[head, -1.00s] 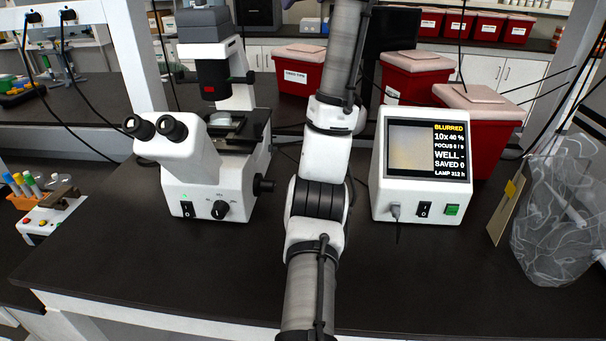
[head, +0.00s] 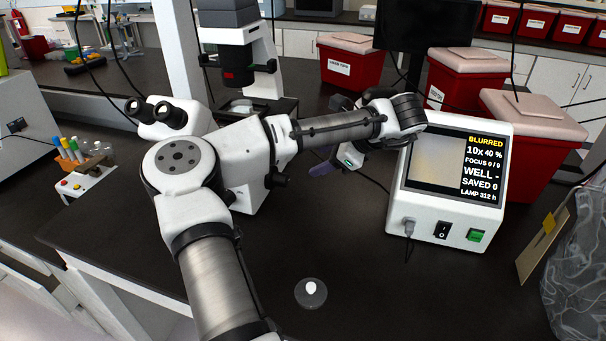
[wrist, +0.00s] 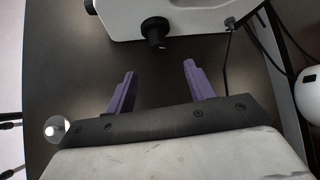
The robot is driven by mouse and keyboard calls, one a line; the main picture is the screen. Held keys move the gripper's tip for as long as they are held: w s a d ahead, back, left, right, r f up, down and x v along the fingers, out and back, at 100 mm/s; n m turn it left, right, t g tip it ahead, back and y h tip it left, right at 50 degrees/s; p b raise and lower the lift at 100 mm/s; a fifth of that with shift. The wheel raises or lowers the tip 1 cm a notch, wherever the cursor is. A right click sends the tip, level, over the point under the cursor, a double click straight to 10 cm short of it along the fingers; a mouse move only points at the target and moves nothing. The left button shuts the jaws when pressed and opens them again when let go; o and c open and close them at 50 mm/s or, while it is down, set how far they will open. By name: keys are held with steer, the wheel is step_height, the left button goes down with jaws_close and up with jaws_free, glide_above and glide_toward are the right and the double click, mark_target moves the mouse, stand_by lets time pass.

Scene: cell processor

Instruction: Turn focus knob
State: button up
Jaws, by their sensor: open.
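The white microscope (head: 190,122) stands on the dark bench, partly hidden behind my arm in the head view. Its black focus knob (head: 278,180) sticks out from the right side of its base. In the wrist view the knob (wrist: 155,32) points toward my gripper, ahead of the fingers. My gripper (head: 323,168) is right of the knob, in front of the monitor's left side. Its purple fingers (wrist: 160,75) are apart with nothing between them, and the knob lies beyond their tips, not touching. The monitor (head: 450,180) reads BLURRED, 10x 40 %, FOCUS 0/9.
Red bins (head: 468,85) stand behind the monitor. A tube rack (head: 80,165) is at the left. A small dark disc with a white centre (head: 311,292) lies on the front bench. A clear bag (head: 580,250) is at the right. A cable runs behind my gripper.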

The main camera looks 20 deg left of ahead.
mark_target(287, 179)
steer(key=p+x, duration=0.1)
steer(key=x, duration=0.3)
steer(key=p+x, duration=0.1)
steer(key=x, duration=0.3)
steer(key=p+x, duration=0.2)
steer(key=x, duration=0.2)
steer(key=shift+s+a+f, duration=0.2)
steer(key=shift+a, duration=0.15)
steer(key=shift+w+a+f, duration=0.2)
steer(key=shift+a+f, duration=0.25)
steer(key=shift+f, duration=0.1)
steer(key=shift+c, duration=0.4)
steer(key=c, duration=0.9)
steer(key=shift+s+f+b, duration=0.1)
steer(key=shift+f+b, duration=0.05)
steer(key=shift+b, duration=0.25)
